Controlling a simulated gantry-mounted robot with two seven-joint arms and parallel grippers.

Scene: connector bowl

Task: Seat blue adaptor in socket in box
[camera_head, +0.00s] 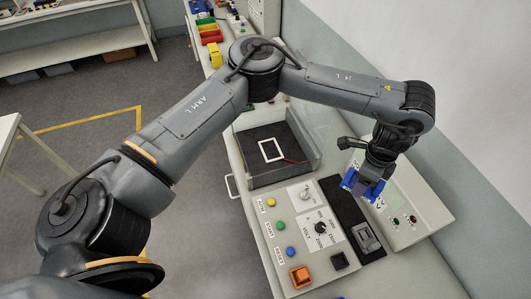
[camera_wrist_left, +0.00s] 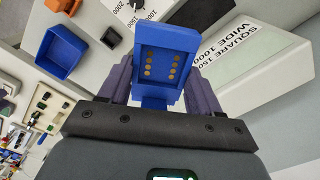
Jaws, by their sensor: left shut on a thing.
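My left gripper (camera_head: 363,186) points down over the right part of the bench console. It is shut on the blue adaptor (camera_head: 349,179), whose blue ends show at both sides of the fingers. In the left wrist view the adaptor (camera_wrist_left: 166,48) stands between the two purple-grey fingers, its face with several gold contacts turned to the camera. A shallow dark box (camera_head: 262,177) with clear walls lies left of the gripper, with a white square outline (camera_head: 271,150) inside. I cannot tell which part is the socket. My right gripper is not in view.
The console has coloured buttons (camera_head: 280,225), a knob (camera_head: 319,228), an orange square part (camera_head: 301,277) and a black block (camera_head: 339,260). A grey part (camera_head: 366,238) sits on a black strip. A blue open bin (camera_wrist_left: 62,55) shows in the left wrist view. The wall is close at right.

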